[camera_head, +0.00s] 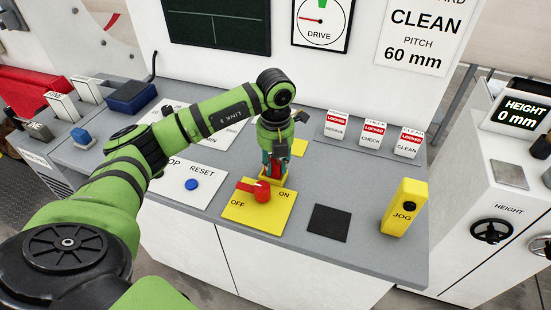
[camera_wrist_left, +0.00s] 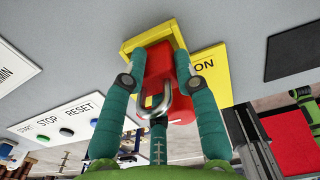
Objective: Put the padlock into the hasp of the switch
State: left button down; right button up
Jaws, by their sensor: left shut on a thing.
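The switch has a yellow plate (camera_head: 238,208) marked OFF and ON, a red handle (camera_head: 262,191) and a yellow hasp bracket (camera_head: 272,180) behind the handle. My left gripper (camera_head: 274,165) is over the bracket, pointing down. In the left wrist view its teal fingers (camera_wrist_left: 157,62) are shut on the red padlock (camera_wrist_left: 157,66), whose silver shackle (camera_wrist_left: 154,102) shows below the body. The yellow bracket (camera_wrist_left: 135,42) shows just beyond the fingertips. I cannot tell whether the shackle passes through the hasp. My right gripper is not in view.
A STOP/RESET panel with a blue button (camera_head: 191,184) is left of the switch. A black square (camera_head: 329,220) and a yellow JOG box (camera_head: 402,207) are to its right. White LOCKED tags (camera_head: 373,134) stand behind. The grey counter between them is clear.

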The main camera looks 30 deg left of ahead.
pick_arm(q)
jog(key=shift+f, duration=0.2)
jog(key=shift+f+b, duration=0.25)
jog(key=shift+b, duration=0.05)
jog(key=c, duration=0.9)
grip_release()
jog(key=shift+r, duration=0.1)
jog(key=shift+c, duration=0.2)
jog(key=shift+r, duration=0.1)
